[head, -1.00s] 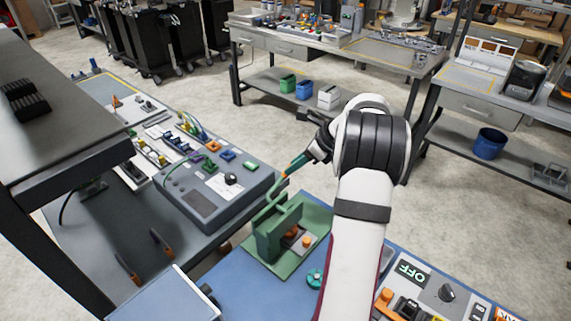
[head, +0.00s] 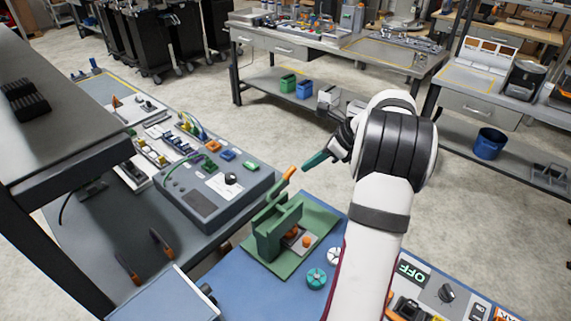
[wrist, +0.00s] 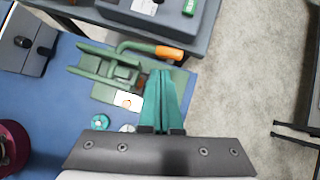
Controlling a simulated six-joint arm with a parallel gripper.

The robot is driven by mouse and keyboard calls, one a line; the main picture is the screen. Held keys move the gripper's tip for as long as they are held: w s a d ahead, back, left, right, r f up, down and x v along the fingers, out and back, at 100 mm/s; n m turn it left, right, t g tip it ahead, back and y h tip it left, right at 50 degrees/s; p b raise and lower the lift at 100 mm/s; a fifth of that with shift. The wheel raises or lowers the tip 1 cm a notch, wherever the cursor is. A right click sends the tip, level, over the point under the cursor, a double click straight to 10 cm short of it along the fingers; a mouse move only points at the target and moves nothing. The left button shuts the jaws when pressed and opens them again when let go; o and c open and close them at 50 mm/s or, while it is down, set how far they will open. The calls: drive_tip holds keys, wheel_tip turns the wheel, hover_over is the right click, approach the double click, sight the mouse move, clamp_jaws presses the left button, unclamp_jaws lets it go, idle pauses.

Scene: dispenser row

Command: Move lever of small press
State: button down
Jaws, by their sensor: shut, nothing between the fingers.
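The small press (head: 277,228) is green and stands on a green base plate on the blue bench top. Its lever (head: 289,174) slants up and to the right, ending in an orange grip. In the wrist view the press (wrist: 110,68) lies left of the fingers, and the orange lever grip (wrist: 169,52) sits just beyond the fingertips. My gripper (head: 308,165) has teal fingers, shut and empty, close to the right of the grip. In the wrist view the fingers (wrist: 163,74) point toward the grip; a small gap seems to separate them.
A teal knob (head: 317,278) and a white knob (head: 334,255) sit beside the press. A grey control box (head: 215,185) stands to the left. A panel with an OFF label (head: 411,272) is at the lower right.

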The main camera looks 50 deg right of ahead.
drive_tip(key=v, duration=1.3)
drive_tip(key=w+a+f+n+g+y, duration=0.1)
drive_tip(key=w+a+n+g, duration=0.15)
drive_tip(key=a+n, duration=0.85)
drive_tip(key=w+a+n+g+y, duration=0.15)
drive_tip(key=w+a, duration=0.25)
drive_tip(key=a, duration=1.4)
drive_tip(key=s+a+f+n+g+h, duration=0.1)
drive_tip(key=s+a+f+n, duration=0.3)
drive_tip(key=s+a+n, duration=0.3)
drive_tip(key=s+a+f+n+g+h, duration=0.1)
drive_tip(key=s+a+f+n, duration=0.3)
drive_tip(key=s+a+n, duration=0.4)
drive_tip(key=shift+s+a+f+g, duration=0.2)
drive_tip(key=shift+s+f+g, duration=0.15)
drive_tip(key=shift+g, duration=0.35)
drive_tip(key=shift+h, duration=0.25)
